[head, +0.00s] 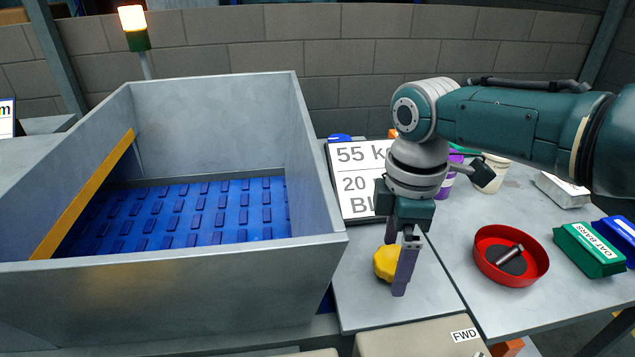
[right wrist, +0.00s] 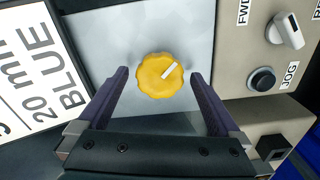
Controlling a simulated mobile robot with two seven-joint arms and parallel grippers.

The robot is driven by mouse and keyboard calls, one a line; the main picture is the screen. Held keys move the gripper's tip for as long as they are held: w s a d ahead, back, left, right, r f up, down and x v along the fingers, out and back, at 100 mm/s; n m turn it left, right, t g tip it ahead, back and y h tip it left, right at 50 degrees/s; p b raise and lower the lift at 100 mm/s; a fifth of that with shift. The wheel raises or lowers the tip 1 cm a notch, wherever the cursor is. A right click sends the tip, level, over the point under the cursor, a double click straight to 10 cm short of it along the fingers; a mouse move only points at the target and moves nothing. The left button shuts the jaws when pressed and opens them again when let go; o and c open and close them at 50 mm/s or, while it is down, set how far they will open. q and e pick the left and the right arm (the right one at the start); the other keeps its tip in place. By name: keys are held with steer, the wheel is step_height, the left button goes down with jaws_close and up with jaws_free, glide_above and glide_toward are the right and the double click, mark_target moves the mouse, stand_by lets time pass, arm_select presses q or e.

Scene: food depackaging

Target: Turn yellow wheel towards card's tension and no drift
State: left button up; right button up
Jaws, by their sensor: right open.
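The yellow wheel (head: 385,263) is a scalloped knob on a light grey panel, partly hidden behind my right gripper in the head view. In the right wrist view the yellow wheel (right wrist: 160,76) shows whole, with a white mark pointing up and to the right. My right gripper (head: 400,275) is open, and its fingers (right wrist: 158,78) stand on either side of the wheel with gaps at both sides. The card (head: 362,180) stands behind the wheel and reads "55 k", "20" and "BL", partly covered by my arm. In the wrist view the card (right wrist: 40,75) shows "20 mi" and "BLUE". My left gripper is not in view.
A beige control box (head: 425,338) with a FWD label is at the front; a switch (right wrist: 287,30) and JOG button (right wrist: 262,80) are on it. A deep grey bin (head: 180,290) with a blue floor stands left. A red dish (head: 511,278) and green carton (head: 590,250) lie right.

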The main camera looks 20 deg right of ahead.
mark_target(394, 259)
steer(key=shift+r, duration=0.1)
steer(key=shift+r+p, duration=0.3)
steer(key=shift+r, duration=0.05)
step_height(394, 259, up, 9)
steer(key=p, duration=0.3)
steer(key=shift+a, duration=0.1)
